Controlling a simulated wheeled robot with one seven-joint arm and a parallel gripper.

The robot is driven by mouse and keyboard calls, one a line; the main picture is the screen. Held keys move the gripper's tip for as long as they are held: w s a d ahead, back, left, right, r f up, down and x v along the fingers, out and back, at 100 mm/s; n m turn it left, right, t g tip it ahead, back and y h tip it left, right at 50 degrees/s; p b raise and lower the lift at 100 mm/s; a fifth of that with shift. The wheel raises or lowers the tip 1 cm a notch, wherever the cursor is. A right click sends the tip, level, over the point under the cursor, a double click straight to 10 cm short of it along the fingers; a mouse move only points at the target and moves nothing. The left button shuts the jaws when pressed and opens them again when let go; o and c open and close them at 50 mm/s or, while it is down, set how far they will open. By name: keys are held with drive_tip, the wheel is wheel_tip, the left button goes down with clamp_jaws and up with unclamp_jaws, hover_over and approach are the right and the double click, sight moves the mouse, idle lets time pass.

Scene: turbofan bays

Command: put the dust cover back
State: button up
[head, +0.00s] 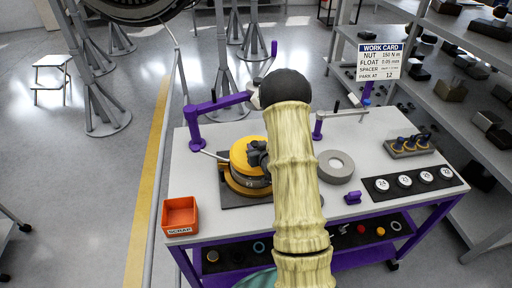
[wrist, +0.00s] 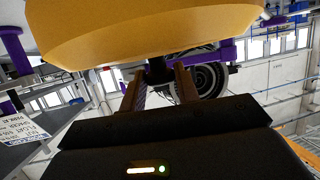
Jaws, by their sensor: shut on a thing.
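The dust cover (head: 239,154) is a yellow round cap, seen in the head view over a round metal unit (head: 248,182) on a dark base plate on the bench. In the wrist view the yellow cover (wrist: 150,28) fills the top of the picture. My gripper (wrist: 160,75) is shut on the cover's dark stem, with a finger on each side. In the head view my gripper (head: 258,156) is at the cover's right side, partly hidden by my arm. I cannot tell whether the cover touches the unit below it.
The bench (head: 195,160) carries an orange scrap bin (head: 180,216), a grey ring (head: 335,167), a purple jointed arm (head: 200,120) and a black strip of numbered discs (head: 411,181). A tray of dark parts (head: 407,146) and a work card (head: 380,62) stand at the right. Shelves lie beyond.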

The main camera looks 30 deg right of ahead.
drive_tip(key=shift+f+b, duration=0.3)
drive_tip(key=o, duration=1.1)
drive_tip(key=shift+r, duration=0.1)
drive_tip(key=shift+r+p, duration=0.8)
drive_tip(key=shift+p, duration=0.3)
drive_tip(key=b+v, duration=0.4)
drive_tip(key=v, duration=0.7)
drive_tip(key=shift+s, duration=0.45)
drive_tip(key=shift+a, duration=0.1)
